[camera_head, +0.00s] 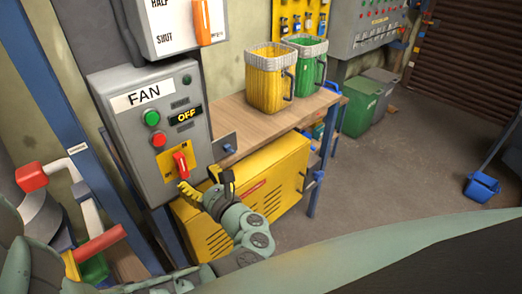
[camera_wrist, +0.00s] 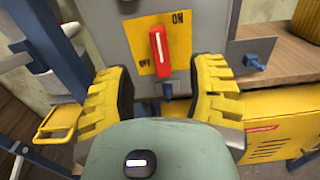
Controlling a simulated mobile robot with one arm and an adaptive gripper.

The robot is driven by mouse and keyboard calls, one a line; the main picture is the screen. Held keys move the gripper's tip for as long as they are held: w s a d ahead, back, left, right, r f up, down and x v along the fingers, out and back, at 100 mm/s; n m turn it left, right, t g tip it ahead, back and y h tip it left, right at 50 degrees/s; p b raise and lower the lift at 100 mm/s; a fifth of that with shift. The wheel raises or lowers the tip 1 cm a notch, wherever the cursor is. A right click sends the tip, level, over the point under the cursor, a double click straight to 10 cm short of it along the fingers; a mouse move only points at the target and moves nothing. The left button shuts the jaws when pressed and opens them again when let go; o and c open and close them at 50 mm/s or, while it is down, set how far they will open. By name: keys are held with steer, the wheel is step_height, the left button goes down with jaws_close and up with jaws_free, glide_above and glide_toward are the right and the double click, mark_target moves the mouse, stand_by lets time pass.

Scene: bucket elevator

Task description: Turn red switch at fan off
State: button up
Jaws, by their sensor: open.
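The grey FAN box (camera_head: 118,112) hangs at the left in the head view, with a green button, a red button and a small display reading OFF. Its red switch (camera_head: 181,164) sits on a yellow plate low on the box. In the wrist view the red switch (camera_wrist: 160,58) stands nearly upright, slightly tilted, between OFF at lower left and ON at upper right. My gripper (camera_head: 206,186) is open just below and in front of the switch. In the wrist view my gripper (camera_wrist: 160,90) has its yellow fingers on either side, below the switch handle, with nothing visibly held.
A wooden bench (camera_head: 240,125) right of the box bears a yellow bucket (camera_head: 268,85) and a green bucket (camera_head: 302,70). A yellow cabinet (camera_head: 270,180) stands below. A blue post (camera_head: 75,110) is left of the box. The floor at right is mostly clear.

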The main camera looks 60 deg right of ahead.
mark_target(182, 163)
steer(key=p+x, duration=0.1)
steer(key=x, duration=0.6)
steer(key=shift+a, duration=0.1)
steer(key=shift+x, duration=1.1)
steer(key=shift+o, duration=0.3)
steer(key=shift+f, duration=0.1)
jaws_close()
